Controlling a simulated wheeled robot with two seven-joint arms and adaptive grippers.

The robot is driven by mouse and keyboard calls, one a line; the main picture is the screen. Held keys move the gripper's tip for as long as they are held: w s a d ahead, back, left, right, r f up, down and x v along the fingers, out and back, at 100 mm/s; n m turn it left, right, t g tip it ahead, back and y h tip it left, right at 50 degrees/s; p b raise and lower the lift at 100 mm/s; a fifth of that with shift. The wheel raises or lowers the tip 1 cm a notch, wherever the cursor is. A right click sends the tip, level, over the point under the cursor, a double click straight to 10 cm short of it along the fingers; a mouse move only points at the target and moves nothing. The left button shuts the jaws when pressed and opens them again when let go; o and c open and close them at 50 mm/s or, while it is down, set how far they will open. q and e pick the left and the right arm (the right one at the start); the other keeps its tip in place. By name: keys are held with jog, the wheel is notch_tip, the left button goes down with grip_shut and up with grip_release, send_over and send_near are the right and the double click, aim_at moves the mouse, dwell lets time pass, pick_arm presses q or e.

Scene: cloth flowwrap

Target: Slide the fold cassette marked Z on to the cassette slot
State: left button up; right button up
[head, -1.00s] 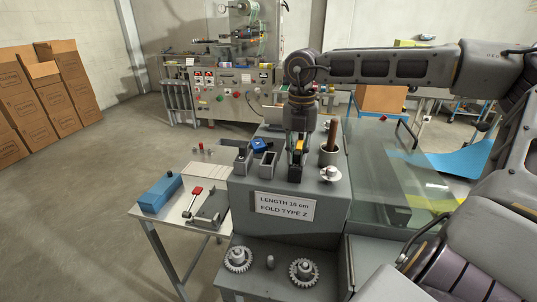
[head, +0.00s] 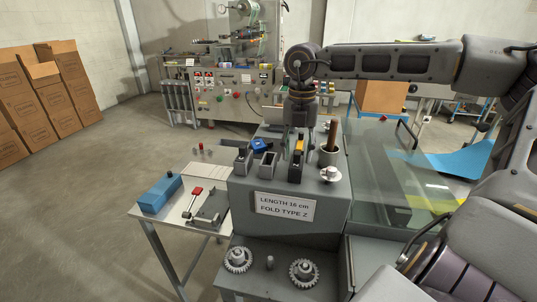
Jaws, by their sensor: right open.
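On top of the grey machine housing (head: 335,205) stand several small upright parts. One is a dark block with an orange strip (head: 298,148), standing upright at a slot. To its left are an open, empty grey holder (head: 267,163) and a grey block with a dark top (head: 241,160). A blue piece (head: 260,145) lies behind them. I cannot read a Z on any of these parts. My right gripper (head: 299,138) points down just behind the orange-striped block; its fingers are apart and partly hidden. My left gripper is not in view.
A sign (head: 284,206) on the housing reads length 16 cm, fold type Z. A brown-handled tool (head: 330,145) stands close to the right of the gripper. A side table (head: 170,212) carries a blue box (head: 160,193) and a red-handled tool (head: 193,200). Gears (head: 304,272) sit in front.

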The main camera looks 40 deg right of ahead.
notch_tip(320, 180, up, 11)
dwell(0.5)
dwell(0.7)
notch_tip(320, 180, up, 9)
jog(key=p, duration=0.9)
jog(key=shift+r+p, duration=0.5)
jog(key=shift+p, duration=0.1)
jog(key=shift+f, duration=0.1)
